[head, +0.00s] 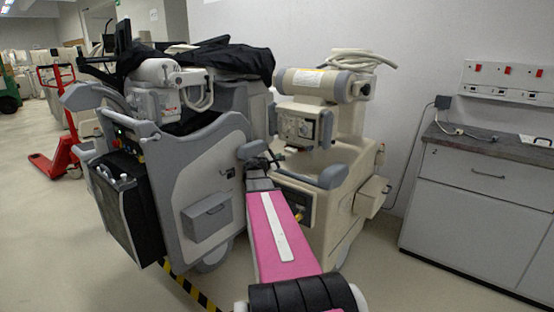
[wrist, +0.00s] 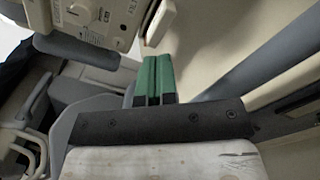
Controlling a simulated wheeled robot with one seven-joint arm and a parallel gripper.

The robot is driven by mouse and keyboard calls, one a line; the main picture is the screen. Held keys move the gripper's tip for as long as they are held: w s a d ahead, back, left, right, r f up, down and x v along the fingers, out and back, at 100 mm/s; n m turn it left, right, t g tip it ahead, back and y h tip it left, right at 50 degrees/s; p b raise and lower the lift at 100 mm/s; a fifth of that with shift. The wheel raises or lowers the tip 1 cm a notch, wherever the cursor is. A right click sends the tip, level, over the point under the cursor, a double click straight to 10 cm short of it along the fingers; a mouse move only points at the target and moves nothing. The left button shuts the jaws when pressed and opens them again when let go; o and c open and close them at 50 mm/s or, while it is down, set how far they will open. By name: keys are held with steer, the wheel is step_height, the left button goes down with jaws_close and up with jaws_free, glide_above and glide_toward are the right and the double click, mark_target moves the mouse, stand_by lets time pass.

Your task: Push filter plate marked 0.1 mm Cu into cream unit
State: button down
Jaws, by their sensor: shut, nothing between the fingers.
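The cream unit (head: 335,180) stands right of the grey cart in the head view. A small cream tab (wrist: 159,22) sticks out beside that head, just past my fingertips. It may be the filter plate, but I cannot read a 0.1 mm Cu marking. My gripper (wrist: 156,58) has its green fingers shut together and empty, pointing toward the tab. I cannot tell whether they touch it. In the head view the fingers are too small to make out.
A grey cart (head: 195,185) with black covers stands close on the left of my arm. A grey handle bar (head: 333,175) of the cream unit lies right of my gripper. A grey counter (head: 480,200) stands at the right, with open floor before it.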

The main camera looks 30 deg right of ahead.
mark_target(289, 152)
steer(key=shift+x, duration=2.9)
steer(key=shift+x, duration=0.95)
steer(key=v, duration=1.3)
steer(key=shift+a, duration=0.35)
